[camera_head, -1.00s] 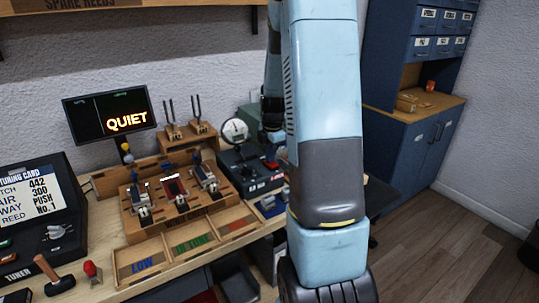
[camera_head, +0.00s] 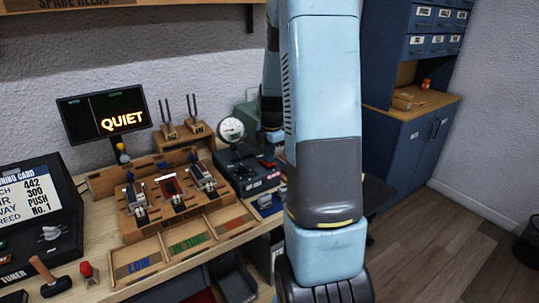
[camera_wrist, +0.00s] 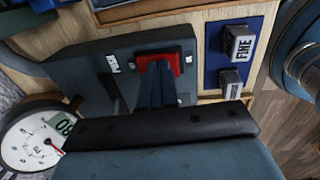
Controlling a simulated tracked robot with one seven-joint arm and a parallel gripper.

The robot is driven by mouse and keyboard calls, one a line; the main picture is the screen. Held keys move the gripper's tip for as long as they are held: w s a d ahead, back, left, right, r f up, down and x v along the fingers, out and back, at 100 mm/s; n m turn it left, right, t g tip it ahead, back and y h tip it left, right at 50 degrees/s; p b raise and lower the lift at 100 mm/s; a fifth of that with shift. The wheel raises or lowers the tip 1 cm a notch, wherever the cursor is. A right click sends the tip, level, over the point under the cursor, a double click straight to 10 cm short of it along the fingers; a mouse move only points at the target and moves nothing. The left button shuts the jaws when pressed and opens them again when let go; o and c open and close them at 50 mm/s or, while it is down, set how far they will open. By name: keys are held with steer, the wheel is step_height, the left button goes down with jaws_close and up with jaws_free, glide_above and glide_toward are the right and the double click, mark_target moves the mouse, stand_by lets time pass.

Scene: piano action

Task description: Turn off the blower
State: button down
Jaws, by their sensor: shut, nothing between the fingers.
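The blower unit (camera_head: 240,172) is a dark box on the bench, with a round dial gauge (camera_head: 231,130) on top at its back. In the wrist view the unit's grey-blue panel (camera_wrist: 85,62) carries a red rocker switch (camera_wrist: 173,64) in a black surround, with a small label beside it. My gripper (camera_wrist: 158,72) is shut and empty, its dark blue fingertips at the red switch, overlapping it in the picture. I cannot tell whether they touch. The gauge (camera_wrist: 30,140) shows at lower left with a red needle. In the head view my arm hides part of the unit's right side.
A screen (camera_head: 104,113) reads QUIET. A wooden reed fixture (camera_head: 180,207) and labelled trays (camera_head: 188,243) stand left of the unit. In the wrist view, small metal blocks, one marked FINE (camera_wrist: 240,44), lie close right of the switch.

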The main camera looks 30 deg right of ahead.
step_height(320, 180, up, 14)
steer(key=w, duration=0.1)
steer(key=shift+w+f, duration=0.15)
steer(key=shift+w, duration=0.2)
stand_by(0.5)
steer(key=s+a+r+m+t, duration=0.2)
steer(key=s+a+r+m, duration=0.65)
steer(key=s+a, duration=0.35)
steer(key=s+a+m+t, duration=0.1)
steer(key=s+a+m, duration=0.2)
steer(key=s+m, duration=0.2)
steer(key=s+a+m+t, duration=0.1)
steer(key=s+a+m, duration=0.3)
steer(key=s, duration=0.4)
steer(key=shift+s+f+m, duration=0.15)
steer(key=shift+f+m, duration=0.1)
steer(key=shift+m, duration=0.1)
